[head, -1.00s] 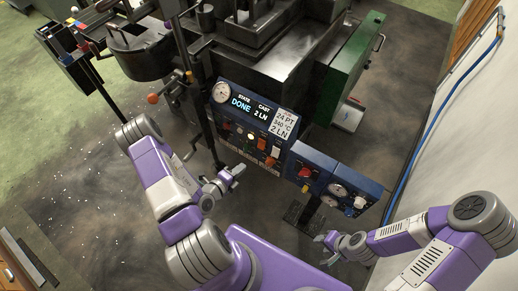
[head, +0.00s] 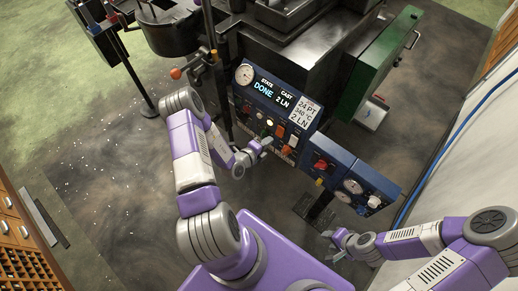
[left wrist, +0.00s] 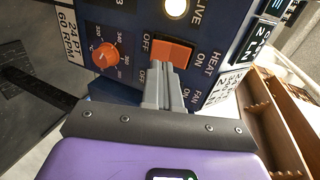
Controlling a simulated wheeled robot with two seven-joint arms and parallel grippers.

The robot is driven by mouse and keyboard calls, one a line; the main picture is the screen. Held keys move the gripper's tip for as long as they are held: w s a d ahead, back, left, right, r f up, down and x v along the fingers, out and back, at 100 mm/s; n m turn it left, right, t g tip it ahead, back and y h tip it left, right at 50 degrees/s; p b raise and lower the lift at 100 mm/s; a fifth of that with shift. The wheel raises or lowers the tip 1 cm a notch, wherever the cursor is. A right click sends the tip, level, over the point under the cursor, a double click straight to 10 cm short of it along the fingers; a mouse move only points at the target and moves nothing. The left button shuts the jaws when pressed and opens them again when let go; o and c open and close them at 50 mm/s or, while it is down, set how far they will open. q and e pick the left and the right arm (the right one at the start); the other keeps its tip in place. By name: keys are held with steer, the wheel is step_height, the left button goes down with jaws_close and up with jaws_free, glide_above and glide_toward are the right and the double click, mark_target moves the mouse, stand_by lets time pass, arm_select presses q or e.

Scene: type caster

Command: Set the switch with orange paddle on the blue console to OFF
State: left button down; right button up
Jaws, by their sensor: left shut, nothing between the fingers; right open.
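The blue console (head: 262,92) has a switch with an orange paddle (head: 280,131). In the left wrist view this paddle (left wrist: 172,50) sits between an OFF mark on its left and HEAT ON lettering on its right. I cannot tell which way it is tilted. My left gripper (head: 266,143) is shut and empty in front of the panel. In the left wrist view its fingertips (left wrist: 160,66) overlap the near edge of the paddle; contact is unclear. The fingers hide the area by the FAN marks. My right gripper (head: 329,238) is open and empty, low and away from the console.
An orange-red knob (left wrist: 105,55) is beside the paddle in the left wrist view. A lit lamp (left wrist: 176,6) is above it. A second blue panel (head: 345,178) with a red control and gauges stands right of the console. A green cabinet (head: 380,62) stands behind.

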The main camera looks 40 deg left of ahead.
arm_select(q)
steer(key=shift+b+x, duration=0.45)
steer(key=shift+x, duration=1.95)
arm_select(e)
steer(key=shift+f, duration=0.65)
arm_select(q)
steer(key=shift+w+f+t+b, duration=0.15)
steer(key=shift+f+t+b, duration=0.15)
steer(key=shift+f+b, duration=0.25)
steer(key=shift+r, duration=0.35)
steer(key=p, duration=0.3)
glide_toward(278, 134)
steer(key=s+f, duration=0.2)
steer(key=s, duration=0.5)
steer(key=shift+a+f, duration=0.2)
steer(key=shift+f, duration=0.15)
arm_select(e)
steer(key=shift+s+a+r, duration=0.2)
steer(key=shift+s+r, duration=0.35)
steer(key=shift+r, duration=0.15)
